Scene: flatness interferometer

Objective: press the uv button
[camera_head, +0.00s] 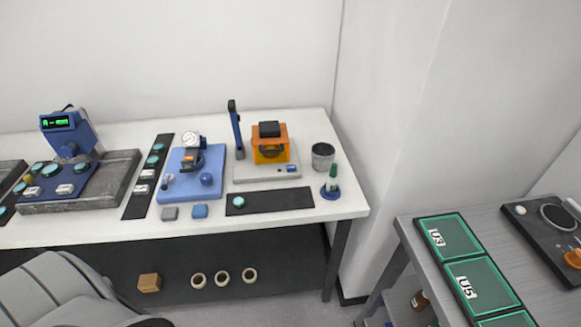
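A station with an orange translucent box (270,149) under a black cap stands on a light grey base (262,173) toward the right of the white table. A small blue button-like part (291,168) sits at the front right of that base. I see no readable UV label, so I cannot tell for certain that this is the UV button. Neither of my grippers is in view, and nothing touches the station.
A blue upright tool (237,132) stands left of the orange box. A grey bin (322,156) and a green-topped bottle (333,178) stand right of it. A black strip (270,200) with one teal disc lies in front. A blue gauge fixture (191,173) is further left.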

